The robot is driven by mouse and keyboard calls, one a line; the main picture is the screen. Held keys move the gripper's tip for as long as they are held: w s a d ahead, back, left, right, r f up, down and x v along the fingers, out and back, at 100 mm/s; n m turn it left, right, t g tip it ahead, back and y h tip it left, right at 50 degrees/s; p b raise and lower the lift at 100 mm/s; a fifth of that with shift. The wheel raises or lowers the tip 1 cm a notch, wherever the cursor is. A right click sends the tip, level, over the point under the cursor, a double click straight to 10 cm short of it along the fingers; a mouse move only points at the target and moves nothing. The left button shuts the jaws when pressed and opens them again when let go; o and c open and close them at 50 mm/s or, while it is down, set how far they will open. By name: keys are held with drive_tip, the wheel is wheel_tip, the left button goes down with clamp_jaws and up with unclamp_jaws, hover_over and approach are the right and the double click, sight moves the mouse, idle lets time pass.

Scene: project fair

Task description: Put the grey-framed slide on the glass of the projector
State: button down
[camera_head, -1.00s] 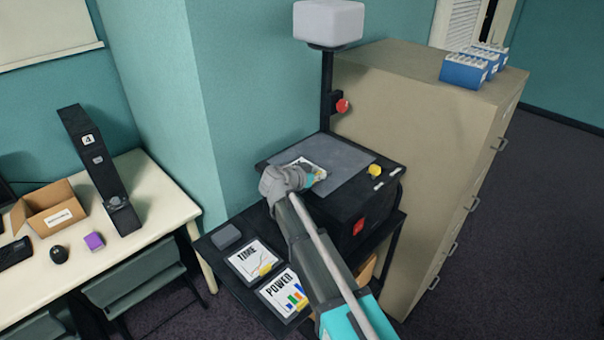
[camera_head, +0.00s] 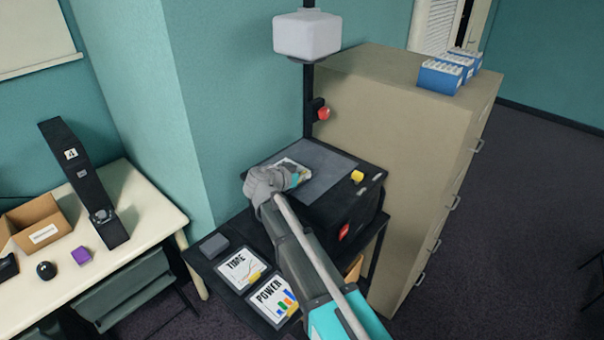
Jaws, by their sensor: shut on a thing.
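The projector (camera_head: 349,213) is a black box with a grey glass top (camera_head: 330,162), a post behind it and a pale head (camera_head: 307,34) above. My gripper (camera_head: 295,179) is over the left part of the glass and is shut on a slide (camera_head: 299,165). The slide shows only in part, with a pale area and some colour; my gripper hides its near side and most of its frame. I cannot tell whether the slide touches the glass or is held just above it.
Slides marked TIME (camera_head: 241,267) and POWER (camera_head: 268,297) lie on the black cart, beside a grey block (camera_head: 214,245). A yellow piece (camera_head: 357,176) sits on the projector's right. A beige cabinet (camera_head: 400,140) stands close behind; a desk (camera_head: 150,215) is at left.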

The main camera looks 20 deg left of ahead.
drive_tip(key=s+d+r+p, duration=0.6)
drive_tip(key=s+r+p, duration=0.2)
drive_tip(key=s, duration=0.3)
drive_tip(key=shift+s+d+r, duration=0.3)
drive_tip(key=shift+d+r, duration=0.05)
drive_tip(key=shift+r, duration=0.25)
wheel_tip(320, 180, down, 8)
drive_tip(key=b, duration=0.7)
drive_tip(key=shift+b, duration=0.4)
drive_tip(key=shift+r, duration=0.15)
idle(1.1)
wheel_tip(320, 180, up, 8)
drive_tip(key=p, duration=0.8)
drive_tip(key=shift+f, duration=0.2)
